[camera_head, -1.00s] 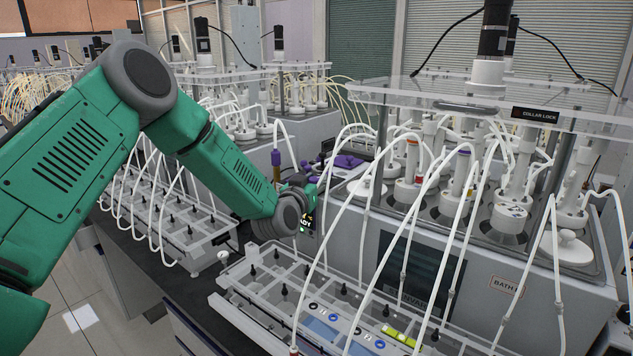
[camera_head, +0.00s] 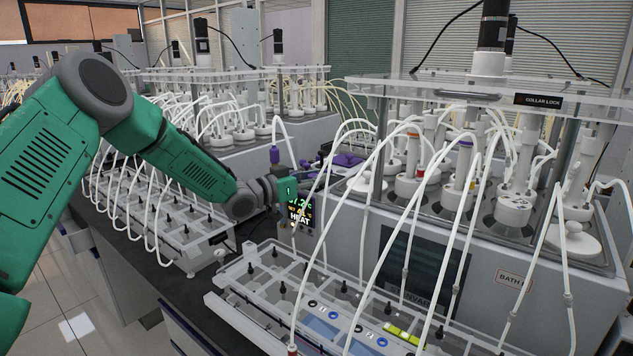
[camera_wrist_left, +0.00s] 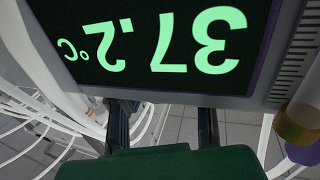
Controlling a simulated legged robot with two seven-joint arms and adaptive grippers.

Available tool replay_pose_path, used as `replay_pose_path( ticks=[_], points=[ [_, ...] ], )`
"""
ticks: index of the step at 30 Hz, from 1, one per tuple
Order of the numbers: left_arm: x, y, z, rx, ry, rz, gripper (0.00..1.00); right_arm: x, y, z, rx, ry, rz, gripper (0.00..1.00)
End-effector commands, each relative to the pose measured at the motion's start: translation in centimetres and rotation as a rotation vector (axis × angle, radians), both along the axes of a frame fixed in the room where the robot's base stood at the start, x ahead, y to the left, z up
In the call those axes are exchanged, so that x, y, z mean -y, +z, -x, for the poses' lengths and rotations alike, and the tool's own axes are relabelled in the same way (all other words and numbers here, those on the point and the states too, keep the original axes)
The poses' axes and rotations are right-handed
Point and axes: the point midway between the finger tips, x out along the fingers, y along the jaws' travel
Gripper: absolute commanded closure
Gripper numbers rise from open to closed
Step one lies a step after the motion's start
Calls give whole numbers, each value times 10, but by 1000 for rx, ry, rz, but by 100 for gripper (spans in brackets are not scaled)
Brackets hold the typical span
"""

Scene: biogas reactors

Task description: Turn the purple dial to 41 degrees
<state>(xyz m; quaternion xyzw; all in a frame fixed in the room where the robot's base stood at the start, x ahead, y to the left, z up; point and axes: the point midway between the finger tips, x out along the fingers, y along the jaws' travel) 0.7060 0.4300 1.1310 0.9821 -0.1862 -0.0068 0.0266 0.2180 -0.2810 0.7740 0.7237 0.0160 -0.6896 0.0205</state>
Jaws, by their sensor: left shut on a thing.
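My left gripper (camera_head: 310,181) is at the top of a heater unit with a lit display (camera_head: 298,213), between the two benchtop rigs. In the left wrist view its two dark fingers (camera_wrist_left: 163,118) stand apart, their tips reaching behind the display's edge. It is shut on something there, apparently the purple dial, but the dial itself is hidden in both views. In the left wrist view the display (camera_wrist_left: 160,42) reads 37.2 °C, upside down; in the head view it also shows HEAT. The dial's angle cannot be read. My right gripper is out of view.
A large bath (camera_head: 500,283) with vessels and white tubes stands at the right. A clear-topped tray (camera_head: 245,295) lies in front of it, and another tray (camera_head: 165,225) is to the left. Looping tubes hang close around the display. A purple-capped tube (camera_head: 275,155) stands behind my wrist.

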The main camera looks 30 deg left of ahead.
Motion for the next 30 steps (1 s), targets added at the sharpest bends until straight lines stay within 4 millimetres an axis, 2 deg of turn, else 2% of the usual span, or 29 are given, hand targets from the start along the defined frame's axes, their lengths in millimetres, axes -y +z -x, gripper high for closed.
replay_pose_path(
  ticks=[8,20,21,22,23,30],
  points=[
    [-3,2,-1,5,-62,0,100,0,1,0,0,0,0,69],
    [-3,4,-1,7,-67,3,100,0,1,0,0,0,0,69],
    [-3,4,-1,7,-67,2,65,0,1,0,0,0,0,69],
    [-3,4,-1,7,-67,2,55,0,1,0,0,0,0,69],
    [-2,3,-1,7,-68,2,50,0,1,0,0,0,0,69],
    [-1,2,-1,3,-70,2,50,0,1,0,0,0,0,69]
  ],
)
